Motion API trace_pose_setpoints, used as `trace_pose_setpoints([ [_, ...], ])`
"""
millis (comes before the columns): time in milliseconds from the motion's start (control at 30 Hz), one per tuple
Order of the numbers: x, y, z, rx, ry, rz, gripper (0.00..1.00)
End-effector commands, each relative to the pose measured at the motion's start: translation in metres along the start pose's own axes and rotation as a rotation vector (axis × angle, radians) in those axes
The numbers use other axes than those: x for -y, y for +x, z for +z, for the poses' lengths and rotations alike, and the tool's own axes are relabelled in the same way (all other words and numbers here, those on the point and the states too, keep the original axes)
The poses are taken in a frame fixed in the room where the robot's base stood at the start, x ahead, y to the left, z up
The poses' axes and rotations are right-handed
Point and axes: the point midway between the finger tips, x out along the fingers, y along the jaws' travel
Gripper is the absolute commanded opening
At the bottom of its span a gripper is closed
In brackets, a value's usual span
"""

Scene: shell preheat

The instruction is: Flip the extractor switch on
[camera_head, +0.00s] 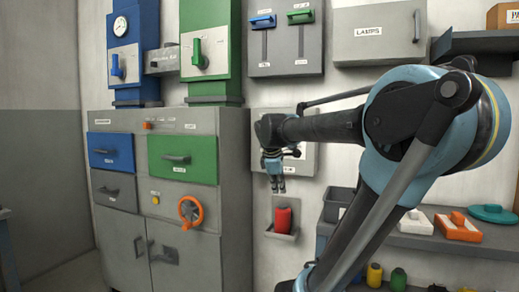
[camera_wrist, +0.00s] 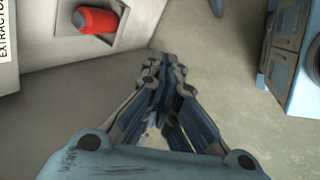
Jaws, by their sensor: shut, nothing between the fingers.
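A pale wall plate (camera_head: 307,163) is behind my gripper in the head view. My gripper and forearm cover much of it, and I cannot make out a switch lever on it. In the wrist view, part of a white label (camera_wrist: 5,32) reading "EXTRACTO…" shows at the left edge; the switch itself is not in that view. My gripper (camera_head: 277,187) points down in front of the plate's left part. Its fingers (camera_wrist: 163,62) are together and empty. I cannot tell whether it touches the plate.
A red object (camera_head: 283,221) sits in a small wall holder below my gripper. A grey cabinet (camera_head: 233,170) with drawers and an orange wheel (camera_head: 191,212) stands to the left. A grey box with levers (camera_head: 285,55) and a lamps box (camera_head: 376,40) hang above. Shelves are at right.

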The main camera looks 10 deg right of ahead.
Motion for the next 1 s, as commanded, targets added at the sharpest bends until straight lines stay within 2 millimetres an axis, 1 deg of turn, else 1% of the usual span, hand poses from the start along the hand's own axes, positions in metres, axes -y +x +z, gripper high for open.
trace_pose_setpoints([
  [33,-0.019,-0.008,-0.007,0.006,-0.073,0.017,0.00],
  [200,-0.075,-0.032,-0.027,0.038,-0.342,0.071,0.00],
  [367,-0.127,-0.053,-0.050,0.078,-0.595,0.118,0.00],
  [400,-0.140,-0.058,-0.056,0.089,-0.658,0.129,0.00],
  [600,-0.200,-0.082,-0.089,0.155,-0.970,0.178,0.00],
  [700,-0.224,-0.093,-0.105,0.188,-1.106,0.196,0.00],
  [800,-0.242,-0.100,-0.117,0.217,-1.213,0.209,0.00],
  [900,-0.255,-0.105,-0.127,0.238,-1.288,0.218,0.00],
  [1000,-0.262,-0.108,-0.132,0.251,-1.331,0.222,0.00],
])
